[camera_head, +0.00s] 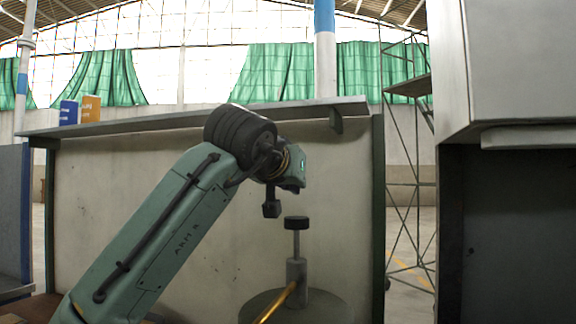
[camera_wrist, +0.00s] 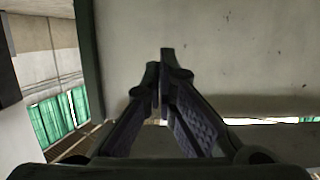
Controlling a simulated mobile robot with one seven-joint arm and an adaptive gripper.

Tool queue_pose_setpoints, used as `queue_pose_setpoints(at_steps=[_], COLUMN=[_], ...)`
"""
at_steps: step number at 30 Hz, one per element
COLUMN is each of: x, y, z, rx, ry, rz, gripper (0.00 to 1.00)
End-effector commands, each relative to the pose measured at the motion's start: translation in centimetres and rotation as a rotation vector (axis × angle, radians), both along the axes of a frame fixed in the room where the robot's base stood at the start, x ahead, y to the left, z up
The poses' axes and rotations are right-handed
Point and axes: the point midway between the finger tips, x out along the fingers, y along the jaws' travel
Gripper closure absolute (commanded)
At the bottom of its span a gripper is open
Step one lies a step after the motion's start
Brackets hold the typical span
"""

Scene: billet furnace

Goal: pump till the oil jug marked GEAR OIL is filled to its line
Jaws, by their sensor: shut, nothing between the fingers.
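A hand pump stands in the lower middle of the head view. Its black knob (camera_head: 296,222) sits on a thin raised rod above a grey pump body (camera_head: 297,272). A brass spout (camera_head: 279,302) runs down and left from the body. The pump stands on a round grey-green drum top (camera_head: 335,309). My gripper (camera_head: 271,211) is up and slightly left of the knob, apart from it in the picture. The wrist view shows its dark fingers (camera_wrist: 160,66) shut together with nothing between them. The jug marked GEAR OIL shows in neither view.
A pale panel (camera_head: 110,215) stands behind the pump, with a shelf (camera_head: 170,120) along its top. A blue item (camera_head: 69,112) and an orange item (camera_head: 91,109) stand on the shelf's left. A large grey cabinet (camera_head: 520,75) closes off the right.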

Motion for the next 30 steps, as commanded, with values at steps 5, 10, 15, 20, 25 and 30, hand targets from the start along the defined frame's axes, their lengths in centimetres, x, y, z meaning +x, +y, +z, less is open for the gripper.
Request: queue_pose_setpoints(at_steps=[5,10,15,20,25,30], x=[0.4,0.4,0.4,0.4,0.4,0.4], y=[0.0,-0.1,-0.1,-0.1,-0.3,-0.3], z=[-2.5,-3.8,-4.1,-4.1,-5.4,-8.6], rx=[0.003,0.002,0.000,0.000,-0.002,-0.004], ry=[0.000,-0.002,-0.001,-0.001,-0.001,0.001], rz=[0.001,0.000,0.000,0.000,-0.006,-0.006], gripper=[1.00,1.00,1.00,1.00,1.00,1.00])
